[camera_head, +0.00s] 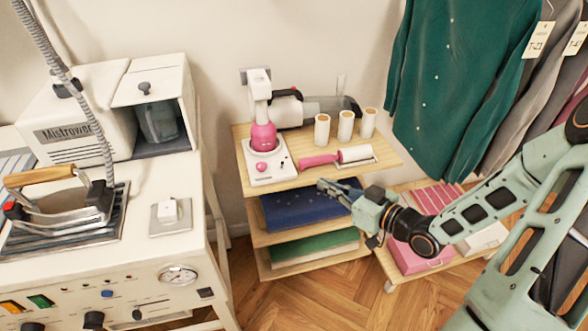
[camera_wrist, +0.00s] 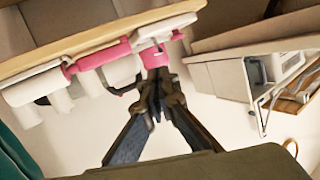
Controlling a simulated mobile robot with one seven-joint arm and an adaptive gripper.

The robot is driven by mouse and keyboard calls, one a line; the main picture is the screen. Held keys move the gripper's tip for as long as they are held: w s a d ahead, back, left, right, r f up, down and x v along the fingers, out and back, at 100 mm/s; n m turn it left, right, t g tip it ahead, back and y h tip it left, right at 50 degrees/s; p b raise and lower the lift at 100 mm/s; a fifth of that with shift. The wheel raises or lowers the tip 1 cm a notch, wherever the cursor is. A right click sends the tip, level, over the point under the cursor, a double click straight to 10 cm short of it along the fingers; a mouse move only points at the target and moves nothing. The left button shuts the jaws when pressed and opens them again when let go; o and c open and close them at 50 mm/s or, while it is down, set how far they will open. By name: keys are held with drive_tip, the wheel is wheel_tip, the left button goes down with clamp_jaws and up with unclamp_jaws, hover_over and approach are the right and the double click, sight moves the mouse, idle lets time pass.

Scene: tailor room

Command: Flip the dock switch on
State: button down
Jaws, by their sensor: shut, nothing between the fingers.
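The white dock (camera_head: 272,172) stands on the top shelf of a wooden shelf unit. It holds a pink-bodied appliance (camera_head: 263,136) upright. A round pink button (camera_head: 261,167) and a small dark lever switch (camera_head: 282,163) sit on the dock's front; the lever's position is too small to tell. My gripper (camera_head: 323,186) is shut and empty, to the right of and nearer than the dock, by the shelf's front edge, apart from the dock. In the wrist view my gripper (camera_wrist: 158,88) points toward a pink part (camera_wrist: 152,57); the lever cannot be made out there.
A pink-handled lint roller (camera_head: 338,156) lies on the top shelf (camera_head: 237,130) right of the dock. Several cream spools (camera_head: 345,125) and a handheld vacuum (camera_head: 312,108) stand behind it. The ironing station (camera_head: 170,255) is at left. Garments (camera_head: 445,80) hang at right.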

sight(282, 165)
drive_tip(key=b+x, duration=0.2)
drive_tip(key=x, duration=1.2)
drive_tip(key=shift+r, duration=0.1)
drive_tip(key=shift+w+r+p, duration=0.15)
drive_tip(key=shift+r+p, duration=0.1)
drive_tip(key=shift+p, duration=0.45)
